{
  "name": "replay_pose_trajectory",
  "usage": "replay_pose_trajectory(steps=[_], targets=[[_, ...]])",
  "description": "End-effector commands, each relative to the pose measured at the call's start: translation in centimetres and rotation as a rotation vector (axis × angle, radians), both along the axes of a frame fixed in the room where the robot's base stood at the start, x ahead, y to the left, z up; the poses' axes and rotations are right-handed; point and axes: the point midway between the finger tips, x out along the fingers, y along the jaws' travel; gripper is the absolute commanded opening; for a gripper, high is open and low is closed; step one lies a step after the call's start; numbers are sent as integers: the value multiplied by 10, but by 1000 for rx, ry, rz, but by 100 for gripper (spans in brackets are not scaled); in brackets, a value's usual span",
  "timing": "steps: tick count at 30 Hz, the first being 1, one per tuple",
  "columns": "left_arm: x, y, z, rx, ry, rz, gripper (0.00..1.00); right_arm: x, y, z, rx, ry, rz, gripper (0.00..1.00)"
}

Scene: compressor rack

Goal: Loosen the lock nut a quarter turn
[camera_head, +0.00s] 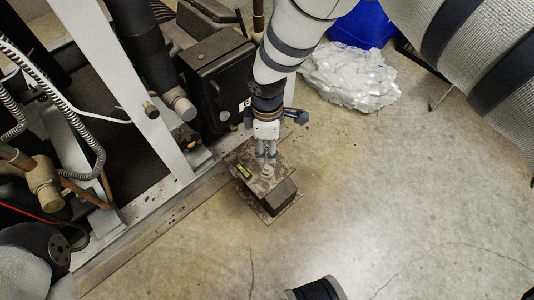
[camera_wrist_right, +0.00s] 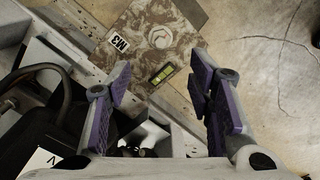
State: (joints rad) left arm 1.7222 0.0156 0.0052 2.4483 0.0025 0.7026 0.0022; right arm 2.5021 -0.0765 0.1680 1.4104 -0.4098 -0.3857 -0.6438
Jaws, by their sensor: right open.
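The lock nut (camera_wrist_right: 160,38) is a small, pale, round fastener on a rusty plate (camera_wrist_right: 185,20) beside an M3 label (camera_wrist_right: 119,42). My right gripper (camera_head: 266,158) points down over the plate in the head view, its fingers close above the nut (camera_head: 267,173) and partly covering it. In the right wrist view the right gripper (camera_wrist_right: 162,78) is open and nothing is between its pads. The nut shows beyond the fingertips there; I cannot tell the exact height gap. My left gripper is not in view; part of my left arm shows at the lower left.
The rack's pale frame (camera_head: 125,85), a black box (camera_head: 218,80) and hoses stand to the left. Crumpled plastic (camera_head: 350,77) lies behind. Floor to the right is clear.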

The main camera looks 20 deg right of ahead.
Motion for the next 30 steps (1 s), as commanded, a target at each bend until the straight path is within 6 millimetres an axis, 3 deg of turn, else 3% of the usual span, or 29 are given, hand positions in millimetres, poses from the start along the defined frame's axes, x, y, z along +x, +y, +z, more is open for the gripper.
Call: replay_pose_trajectory(steps=[4,9,15,19,27,30], targets=[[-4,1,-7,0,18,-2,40,0,0,-22,-1,3,2,48],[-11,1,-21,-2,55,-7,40,-1,0,-70,0,7,1,48],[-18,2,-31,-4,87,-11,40,0,0,-109,0,2,0,48],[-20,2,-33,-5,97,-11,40,0,0,-119,0,1,0,48],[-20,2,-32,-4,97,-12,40,0,0,-119,0,-1,0,48],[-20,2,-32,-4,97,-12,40,0,0,-119,0,-1,0,27]])
